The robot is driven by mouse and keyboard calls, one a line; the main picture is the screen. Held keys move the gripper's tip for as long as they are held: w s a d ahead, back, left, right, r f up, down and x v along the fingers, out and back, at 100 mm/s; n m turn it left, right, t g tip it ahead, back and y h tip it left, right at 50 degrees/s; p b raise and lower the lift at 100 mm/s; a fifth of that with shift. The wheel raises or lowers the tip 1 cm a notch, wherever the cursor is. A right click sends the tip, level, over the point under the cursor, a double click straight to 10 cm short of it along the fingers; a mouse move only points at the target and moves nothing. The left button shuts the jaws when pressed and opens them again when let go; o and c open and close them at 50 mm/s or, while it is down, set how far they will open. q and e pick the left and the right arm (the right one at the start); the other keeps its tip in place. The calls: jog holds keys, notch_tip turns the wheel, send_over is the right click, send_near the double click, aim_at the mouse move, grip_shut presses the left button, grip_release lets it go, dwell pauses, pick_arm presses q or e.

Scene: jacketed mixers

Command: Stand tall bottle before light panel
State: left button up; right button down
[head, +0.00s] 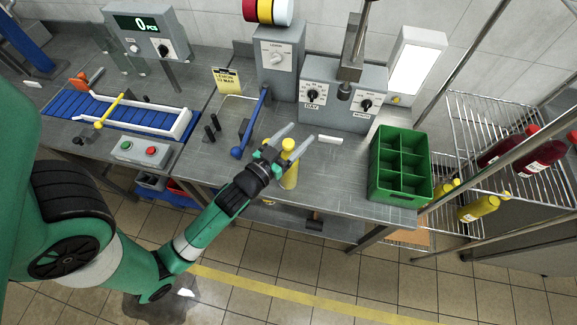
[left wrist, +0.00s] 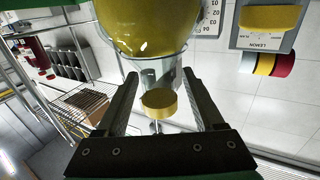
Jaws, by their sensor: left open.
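A tall yellow bottle (head: 290,178) with a yellow cap stands upright near the front edge of the steel table. My left gripper (head: 285,140) is open, with its fingers on either side of the bottle's upper part. In the left wrist view the bottle (left wrist: 150,25) fills the top, and its clear neck and gold cap lie between the open fingers (left wrist: 158,95). I see gaps beside the neck. The lit white light panel (head: 413,70) stands at the back right of the table, behind the green crate. My right gripper is not in view.
A green divided crate (head: 388,198) with empty compartments sits at the table's right. A grey dial box (head: 335,95) stands behind the bottle, with a small white block (head: 330,140) before it. A blue-handled lever (head: 250,125) is left of the gripper. Wire shelves (head: 485,130) hold red and yellow bottles.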

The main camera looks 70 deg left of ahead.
pick_arm(q)
grip_shut()
dwell(1.3)
jog(key=shift+d+r, duration=0.1)
